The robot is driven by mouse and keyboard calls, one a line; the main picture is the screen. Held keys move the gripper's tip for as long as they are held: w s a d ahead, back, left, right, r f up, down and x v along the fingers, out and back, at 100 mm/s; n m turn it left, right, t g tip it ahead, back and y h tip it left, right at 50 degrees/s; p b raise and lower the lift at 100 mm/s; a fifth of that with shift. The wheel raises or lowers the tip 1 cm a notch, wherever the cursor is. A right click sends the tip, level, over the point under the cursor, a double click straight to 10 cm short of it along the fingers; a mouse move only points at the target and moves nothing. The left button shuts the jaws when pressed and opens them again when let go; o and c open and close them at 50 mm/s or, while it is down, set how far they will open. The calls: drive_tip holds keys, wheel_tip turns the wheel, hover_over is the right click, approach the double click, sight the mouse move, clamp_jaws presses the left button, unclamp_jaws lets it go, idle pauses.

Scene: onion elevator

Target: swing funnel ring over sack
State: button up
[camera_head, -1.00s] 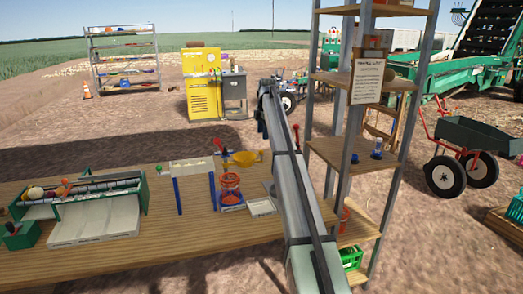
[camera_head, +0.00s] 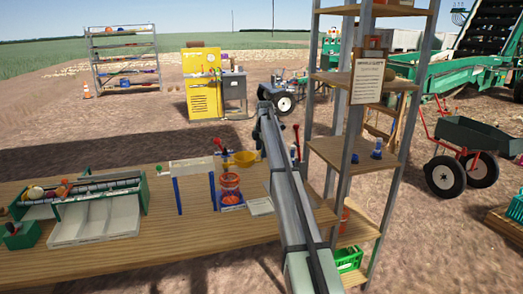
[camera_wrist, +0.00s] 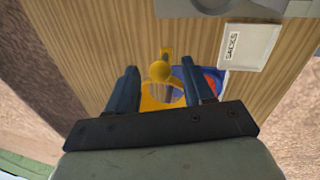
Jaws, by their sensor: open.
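The yellow funnel ring (camera_head: 243,158) stands at the far edge of the wooden bench, to the upper right of the red-orange mesh sack (camera_head: 230,187). The fingers are open, with a gap on each side of the knob. The red sack top (camera_wrist: 209,80) shows right of the ring, partly hidden by the right finger. The ring appears beside the sack, not centred over it. My arm hides most of the gripper in the head view.
A red-knobbed lever (camera_head: 218,142) stands left of the funnel. A pale tray (camera_head: 260,206), labelled SACKS in the wrist view (camera_wrist: 248,46), lies right of the sack. A roller sorter (camera_head: 97,190) occupies the bench's left. A tall shelf (camera_head: 358,160) stands close right of my arm.

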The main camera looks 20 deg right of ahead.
drive_tip(key=shift+c, duration=0.2)
clamp_jaws()
drive_tip(key=shift+s, duration=0.2)
drive_tip(key=s+a+m+h, duration=0.1)
drive_tip(key=s+a+m, duration=0.6)
drive_tip(key=s, duration=0.4)
drive_tip(key=s+a+m+g+h, duration=0.1)
drive_tip(key=s+a+m, duration=0.2)
drive_tip(key=a+m, duration=0.7)
drive_tip(key=shift+s+a+g, duration=0.15)
drive_tip(key=shift+s+g, duration=0.05)
drive_tip(key=shift+g, duration=0.2)
drive_tip(key=shift+o, duration=0.2)
unclamp_jaws()
